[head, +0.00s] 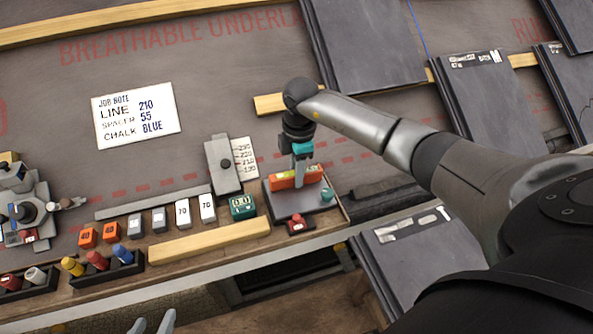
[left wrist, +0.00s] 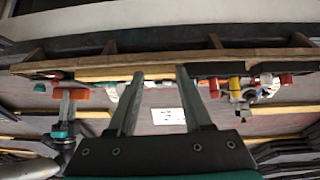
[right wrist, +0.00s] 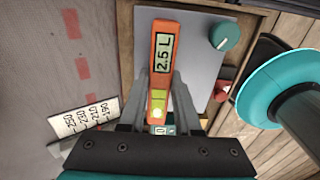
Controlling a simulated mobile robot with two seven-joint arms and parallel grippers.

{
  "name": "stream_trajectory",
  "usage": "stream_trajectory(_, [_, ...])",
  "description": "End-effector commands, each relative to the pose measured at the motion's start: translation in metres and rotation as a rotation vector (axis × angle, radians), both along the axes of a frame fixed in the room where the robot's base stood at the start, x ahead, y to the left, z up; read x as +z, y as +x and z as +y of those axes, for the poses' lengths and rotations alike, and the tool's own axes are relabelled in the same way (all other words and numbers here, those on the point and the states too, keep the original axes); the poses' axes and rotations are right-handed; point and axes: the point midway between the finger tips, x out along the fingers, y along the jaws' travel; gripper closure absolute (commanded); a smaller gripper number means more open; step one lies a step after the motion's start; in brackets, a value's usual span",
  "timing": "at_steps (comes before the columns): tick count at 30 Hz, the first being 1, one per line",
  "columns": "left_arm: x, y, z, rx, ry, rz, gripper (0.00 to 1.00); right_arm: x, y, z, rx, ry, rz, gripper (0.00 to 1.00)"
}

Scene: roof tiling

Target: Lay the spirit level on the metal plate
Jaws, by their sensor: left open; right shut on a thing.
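The orange spirit level (head: 297,177) is at the metal plate (head: 290,204), with a small display and a yellow-green vial. In the right wrist view the level (right wrist: 162,52) lies lengthwise over the grey plate (right wrist: 205,50); I cannot tell whether it touches the plate. My right gripper (head: 299,172) comes down from above and is shut on the level; its fingers (right wrist: 160,95) sit on either side of it in the right wrist view. My left gripper (left wrist: 155,75) is open and empty, its fingertips (head: 150,326) at the bottom edge of the head view.
A teal knob (head: 328,194) stands on the plate's right side and a red button (head: 297,224) at its front. A green display box (head: 243,206) and a slide gauge (head: 224,165) stand to the left. A wooden batten (head: 208,241) lies in front. Dark tiles (head: 365,45) lie behind.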

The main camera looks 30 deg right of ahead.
Motion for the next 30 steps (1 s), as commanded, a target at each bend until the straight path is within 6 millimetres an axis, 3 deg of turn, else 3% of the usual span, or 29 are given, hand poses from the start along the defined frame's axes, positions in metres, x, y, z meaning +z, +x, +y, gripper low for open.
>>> stream_trajectory(2, [0.000,0.000,0.000,0.000,0.000,0.000,0.50,-0.001,0.000,0.000,0.000,0.000,0.000,1.00])
stream_trajectory(3, [0.000,0.000,0.000,0.000,0.000,0.000,0.50,-0.001,0.000,0.000,0.000,0.000,0.000,0.65])
stream_trajectory(12, [0.000,0.000,0.000,-0.001,-0.001,0.000,0.50,-0.001,0.000,0.000,0.000,0.000,0.000,0.33])
stream_trajectory(21, [0.000,-0.001,0.001,0.000,0.003,0.009,0.50,0.000,0.000,0.000,0.000,0.000,0.000,0.33])
stream_trajectory(30, [0.000,-0.013,0.020,0.025,0.067,0.140,0.50,0.009,0.000,0.000,0.000,0.000,0.000,0.33])
